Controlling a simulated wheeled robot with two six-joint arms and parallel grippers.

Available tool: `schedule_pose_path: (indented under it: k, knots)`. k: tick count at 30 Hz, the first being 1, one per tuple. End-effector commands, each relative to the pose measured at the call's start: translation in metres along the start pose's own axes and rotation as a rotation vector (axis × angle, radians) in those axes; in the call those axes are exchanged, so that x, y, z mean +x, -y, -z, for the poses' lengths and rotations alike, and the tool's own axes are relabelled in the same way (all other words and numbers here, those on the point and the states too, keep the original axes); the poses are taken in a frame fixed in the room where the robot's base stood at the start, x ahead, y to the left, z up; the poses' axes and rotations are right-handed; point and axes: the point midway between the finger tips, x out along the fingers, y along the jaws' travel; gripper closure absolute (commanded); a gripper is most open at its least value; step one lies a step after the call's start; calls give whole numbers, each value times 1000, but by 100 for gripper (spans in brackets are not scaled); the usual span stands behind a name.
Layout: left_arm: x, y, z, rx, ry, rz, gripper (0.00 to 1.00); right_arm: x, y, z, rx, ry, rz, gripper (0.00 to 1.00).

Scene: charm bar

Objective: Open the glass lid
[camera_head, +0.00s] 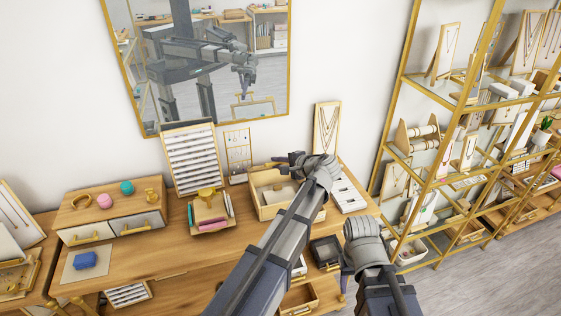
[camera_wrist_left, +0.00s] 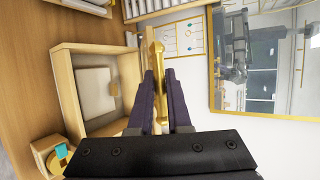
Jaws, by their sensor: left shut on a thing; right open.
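The wooden display box (camera_head: 262,207) stands on the table below the mirror, with a pale pad (camera_wrist_left: 97,92) inside. My left gripper (camera_head: 284,160) is above the box's far side. In the left wrist view my left gripper (camera_wrist_left: 158,100) is shut on a gold bar-shaped handle (camera_wrist_left: 158,58) beside the box rim. The clear pane of the glass lid is hard to make out, so its angle cannot be told. My right gripper (camera_head: 348,264) is low at the table's right side, away from the box, open and partly hidden by its wrist.
A necklace board (camera_head: 326,130) and an earring stand (camera_head: 237,153) stand behind the box. A small ring stand (camera_head: 208,206) is left of it. A white tray (camera_head: 347,193) lies to its right. The mirror (camera_head: 215,75) hangs behind; a gold shelf (camera_head: 415,150) stands right.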

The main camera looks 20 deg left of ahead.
Motion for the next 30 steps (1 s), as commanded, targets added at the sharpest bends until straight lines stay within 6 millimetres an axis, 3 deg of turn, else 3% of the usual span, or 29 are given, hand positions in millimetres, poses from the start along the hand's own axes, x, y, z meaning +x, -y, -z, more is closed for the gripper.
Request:
schedule_pose_path:
  k: [1,8,15,30]
  knots:
    - [1,14,1,1,1,-5,100,-12,-1,-1,1,0,0,50]
    - [16,54,8,0,2,-4,100,-39,-4,-2,3,1,1,50]
    - [43,96,20,1,1,-2,100,-61,-6,-4,0,2,1,50]
    - [104,148,44,11,2,-28,100,-80,-7,-5,-1,3,1,50]
